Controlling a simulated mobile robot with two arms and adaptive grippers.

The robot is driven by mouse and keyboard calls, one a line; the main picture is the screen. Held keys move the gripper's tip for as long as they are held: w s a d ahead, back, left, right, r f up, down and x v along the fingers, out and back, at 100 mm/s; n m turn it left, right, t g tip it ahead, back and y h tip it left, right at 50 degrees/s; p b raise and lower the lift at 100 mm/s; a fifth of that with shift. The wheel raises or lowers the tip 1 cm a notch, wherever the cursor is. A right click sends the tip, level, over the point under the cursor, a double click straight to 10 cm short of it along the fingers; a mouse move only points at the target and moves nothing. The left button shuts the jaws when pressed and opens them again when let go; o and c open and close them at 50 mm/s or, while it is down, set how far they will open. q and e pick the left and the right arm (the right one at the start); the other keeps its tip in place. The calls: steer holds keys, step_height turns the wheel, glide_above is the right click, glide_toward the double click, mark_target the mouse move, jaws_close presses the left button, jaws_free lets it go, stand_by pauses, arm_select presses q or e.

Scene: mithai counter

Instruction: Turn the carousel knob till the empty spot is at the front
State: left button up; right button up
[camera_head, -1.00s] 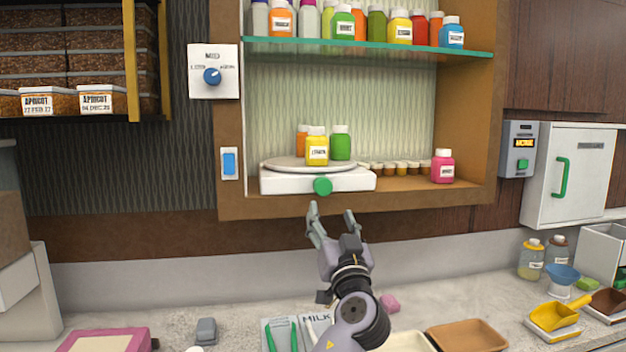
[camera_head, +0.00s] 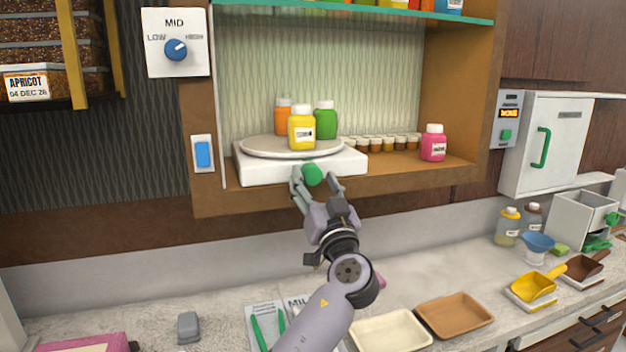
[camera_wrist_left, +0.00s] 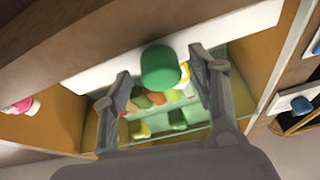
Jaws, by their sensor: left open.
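The carousel (camera_head: 262,147) is a round grey plate on a white base (camera_head: 262,169) on the lower cabinet shelf. It bears a yellow bottle (camera_head: 301,134) at the front, an orange bottle (camera_head: 283,119) behind left and a green bottle (camera_head: 325,122) behind right. The green knob (camera_head: 312,174) sticks out from the base's front; the left wrist view shows it too (camera_wrist_left: 161,68). My left gripper (camera_head: 317,182) is open, its fingers on either side of the knob, with gaps showing in the left wrist view (camera_wrist_left: 163,88). My right gripper is not in view.
A pink bottle (camera_head: 433,146) and a row of small jars (camera_head: 380,143) stand right of the carousel. The shelf's wooden front edge (camera_head: 350,184) runs close to my gripper. Trays (camera_head: 455,314) and scoops lie on the counter below.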

arm_select(q)
steer(key=shift+c, duration=1.1)
steer(key=c, duration=0.9)
steer(key=shift+c, duration=0.2)
